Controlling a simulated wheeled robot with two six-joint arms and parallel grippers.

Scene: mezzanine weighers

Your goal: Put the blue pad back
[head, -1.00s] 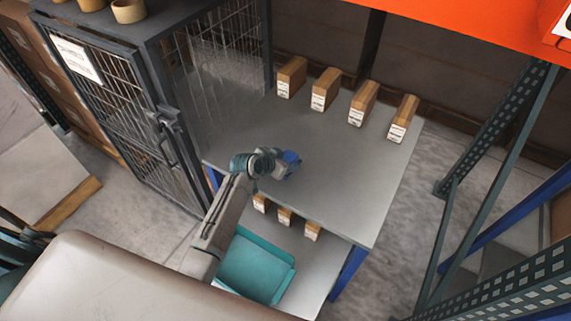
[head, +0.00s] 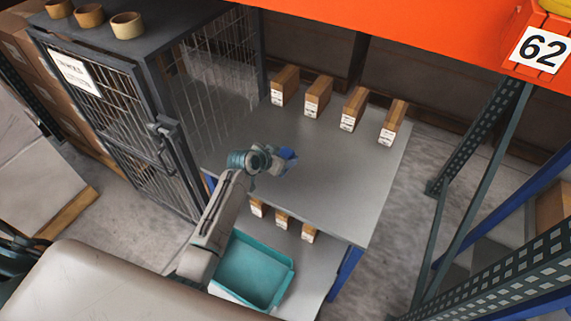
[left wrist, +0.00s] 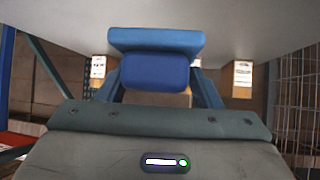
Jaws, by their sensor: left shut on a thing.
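The blue pad (head: 289,155) is held at the end of my left arm, over the left part of the grey tabletop (head: 345,185). In the left wrist view it shows as a wide lighter-blue slab (left wrist: 155,41) with a darker blue block (left wrist: 155,72) on the near side. My left gripper (head: 281,159) is shut on it, with a finger at each side of the darker block. The grey surface shows beyond the pad in the wrist view; I cannot tell whether the pad touches it. My right gripper is not in view.
Several small cartons (head: 318,97) stand along the table's back edge. A wire cage (head: 135,125) borders the table's left. Below the front edge, a lower shelf holds a teal tray (head: 282,291) and small cartons (head: 282,219). The tabletop's middle and right are clear.

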